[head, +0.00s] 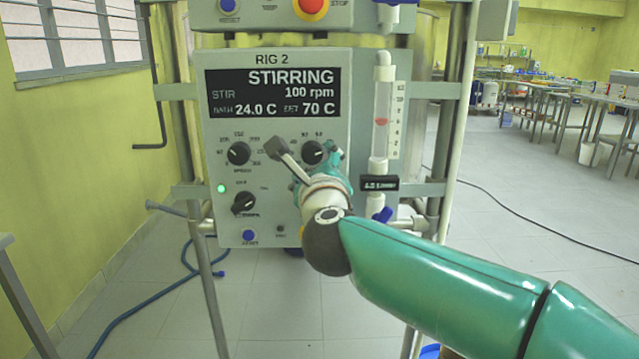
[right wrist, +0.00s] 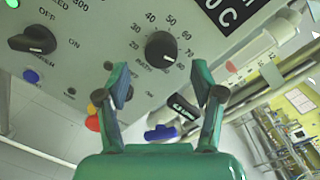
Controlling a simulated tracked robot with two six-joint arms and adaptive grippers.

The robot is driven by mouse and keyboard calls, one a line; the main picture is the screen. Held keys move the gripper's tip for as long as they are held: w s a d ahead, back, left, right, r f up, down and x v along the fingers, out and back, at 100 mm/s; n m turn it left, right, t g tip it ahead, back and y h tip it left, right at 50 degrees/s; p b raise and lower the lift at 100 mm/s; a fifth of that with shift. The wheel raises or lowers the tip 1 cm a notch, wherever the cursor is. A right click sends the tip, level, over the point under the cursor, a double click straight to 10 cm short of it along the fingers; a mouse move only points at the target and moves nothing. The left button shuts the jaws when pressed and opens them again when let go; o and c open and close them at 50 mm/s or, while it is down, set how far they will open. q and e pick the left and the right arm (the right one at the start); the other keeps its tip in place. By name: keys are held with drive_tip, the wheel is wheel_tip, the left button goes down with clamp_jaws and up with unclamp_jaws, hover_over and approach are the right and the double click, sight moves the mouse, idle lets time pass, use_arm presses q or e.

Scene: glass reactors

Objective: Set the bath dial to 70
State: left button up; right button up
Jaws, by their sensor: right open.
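The bath dial (head: 312,152) is a black round knob on the grey RIG 2 panel (head: 335,80). The display (head: 273,93) reads BATH 24.0 C and SET 70 C. My right gripper (head: 304,150) is in front of the panel at the bath dial. In the right wrist view the right gripper (right wrist: 162,75) is open, its fingers apart, with the dial beyond the gap between them. My left gripper is out of view.
The speed dial (head: 238,153) and on/off switch (head: 244,203) sit left of the bath dial. A flow tube (head: 382,110) with a red float stands right of the panel. A red stop button (head: 312,7) is above. Rig posts flank the panel.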

drive_tip(key=s, duration=0.7)
drive_tip(key=shift+s+d+f, duration=0.15)
drive_tip(key=shift+s+d, duration=0.2)
